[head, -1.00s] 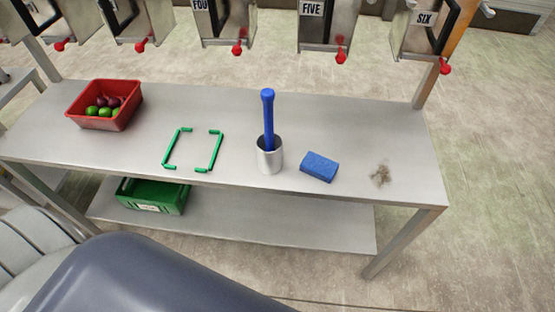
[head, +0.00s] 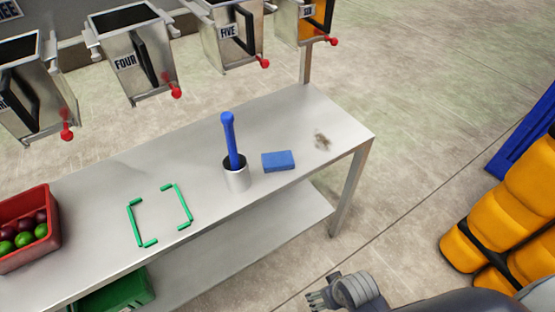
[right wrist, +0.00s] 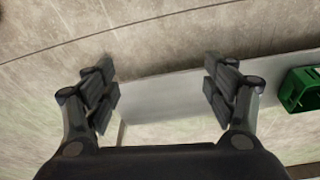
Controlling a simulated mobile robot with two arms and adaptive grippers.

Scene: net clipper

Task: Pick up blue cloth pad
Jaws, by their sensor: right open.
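The blue cloth pad (head: 278,161) lies flat on the steel table (head: 95,205), right of a metal cup (head: 237,178) that holds an upright blue-handled tool (head: 230,140). My right gripper (head: 318,300) shows at the bottom of the head view, off the table's front side and well apart from the pad. In the right wrist view, my right gripper (right wrist: 160,85) has its fingers spread wide with nothing between them. The pad is not visible in that view. My left gripper is not in view.
A dark smudge (head: 322,141) marks the table right of the pad. Green corner markers (head: 135,223) lie left of the cup. A red bin (head: 28,230) of fruit stands at the left. Metal dispensers (head: 130,55) hang along the back. A green crate (head: 118,295) sits on the lower shelf.

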